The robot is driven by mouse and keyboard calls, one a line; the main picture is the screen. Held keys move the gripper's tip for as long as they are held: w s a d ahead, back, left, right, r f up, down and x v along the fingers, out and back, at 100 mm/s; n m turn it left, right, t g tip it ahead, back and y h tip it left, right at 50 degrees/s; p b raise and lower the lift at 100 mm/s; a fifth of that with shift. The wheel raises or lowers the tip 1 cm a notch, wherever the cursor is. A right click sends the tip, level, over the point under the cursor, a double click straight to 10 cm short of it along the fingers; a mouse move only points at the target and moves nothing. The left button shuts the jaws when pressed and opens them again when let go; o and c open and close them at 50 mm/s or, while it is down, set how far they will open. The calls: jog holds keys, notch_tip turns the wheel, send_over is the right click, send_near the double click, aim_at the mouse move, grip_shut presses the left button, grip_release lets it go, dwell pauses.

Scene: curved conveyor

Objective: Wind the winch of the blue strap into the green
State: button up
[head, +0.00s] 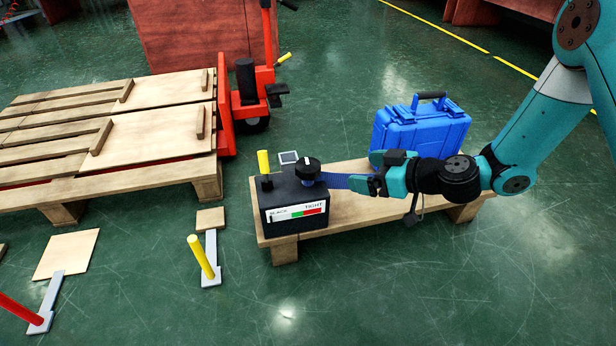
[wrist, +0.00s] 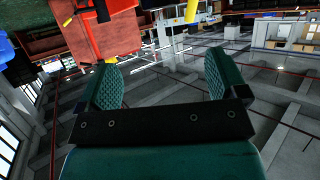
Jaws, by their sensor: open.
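A dark winch box (head: 281,196) stands at the left end of a low wooden bench. Its front gauge (head: 297,213) reads SLACK at left and TIGHT at right, with white, green and red bands; a small dark mark shows at the white band's left end. A black knob (head: 308,167) and a yellow-gripped handle (head: 264,162) are on top. The blue strap (head: 335,181) runs right from the box, its far part hidden by my arm. My gripper (head: 373,171) is open, right of the box, over the strap. In the wrist view the jaws (wrist: 160,85) are apart and empty.
A blue case (head: 420,128) stands on the bench (head: 340,212) behind my arm. Wooden pallets (head: 150,140) and a red pallet jack (head: 250,90) are at left. Yellow (head: 201,256) and red (head: 20,310) levers stand on the floor. The front-right floor is clear.

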aim_at(309, 165)
jog(key=b+x, duration=0.6)
jog(key=x, duration=1)
jog(key=shift+a, duration=0.1)
jog(key=shift+w+a+f, duration=0.1)
jog(key=shift+w+a, duration=0.15)
jog(key=shift+a, duration=0.1)
jog(key=c, duration=0.9)
